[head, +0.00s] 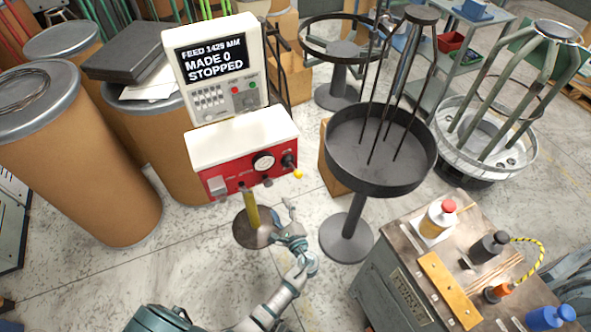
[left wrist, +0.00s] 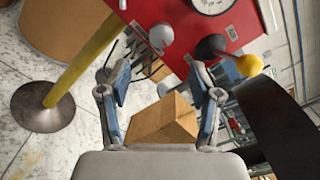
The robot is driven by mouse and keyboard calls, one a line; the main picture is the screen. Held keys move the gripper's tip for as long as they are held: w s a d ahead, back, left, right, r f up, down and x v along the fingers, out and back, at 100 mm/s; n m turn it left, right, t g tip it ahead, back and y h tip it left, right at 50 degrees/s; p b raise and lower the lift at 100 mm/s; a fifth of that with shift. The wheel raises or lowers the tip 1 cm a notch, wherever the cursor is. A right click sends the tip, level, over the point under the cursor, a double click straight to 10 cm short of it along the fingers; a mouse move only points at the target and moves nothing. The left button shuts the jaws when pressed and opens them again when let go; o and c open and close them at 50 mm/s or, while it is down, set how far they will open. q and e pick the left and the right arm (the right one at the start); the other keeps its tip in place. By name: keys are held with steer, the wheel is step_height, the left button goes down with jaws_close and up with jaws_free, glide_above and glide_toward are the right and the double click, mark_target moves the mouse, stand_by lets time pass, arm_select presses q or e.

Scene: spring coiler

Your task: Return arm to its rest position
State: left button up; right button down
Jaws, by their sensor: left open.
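My left gripper (head: 289,222) is in the lower middle of the head view, below the red and white coiler box (head: 243,155). The left wrist view shows its two fingers (left wrist: 160,100) spread apart with nothing between them. A lever with a yellow knob (head: 298,174) sticks out of the box's front right; the knob also shows in the left wrist view (left wrist: 249,65), beyond the right finger and apart from it. The display panel (head: 214,68) above the box reads "FEED 1429 MM, MADE 0, STOPPED". My right gripper is in neither view.
A yellow post (head: 251,208) on a round base stands left of my gripper. A black round tray on a stand (head: 347,222) is close on the right. A workbench (head: 405,240) with bottles and tools is at lower right. Brown drums (head: 85,165) fill the left.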

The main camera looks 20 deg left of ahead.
arm_select(q)
steer(key=s+f+n+g+h+p, duration=0.25)
steer(key=s+f, duration=0.35)
steer(key=f, duration=0.3)
steer(key=s+f+n+g+h+p, duration=0.2)
steer(key=s+f+n+g+h, duration=0.15)
steer(key=s+f, duration=0.4)
steer(key=s+d+f+n+g+h+p, duration=0.1)
steer(key=s+f+n+h, duration=0.1)
steer(key=s, duration=0.4)
steer(key=s+d+f+n+g+h+p, duration=0.1)
steer(key=s+d+f+n+h, duration=0.1)
steer(key=s+f, duration=0.3)
steer(key=s+d+f+n+g+h+p, duration=0.1)
steer(key=s+f+n+h, duration=0.3)
steer(key=s, duration=0.4)
steer(key=shift+s+d+g, duration=0.4)
steer(key=shift+d, duration=0.35)
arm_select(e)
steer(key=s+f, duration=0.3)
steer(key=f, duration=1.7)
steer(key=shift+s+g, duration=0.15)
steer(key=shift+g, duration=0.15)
arm_select(q)
steer(key=shift+f, duration=0.1)
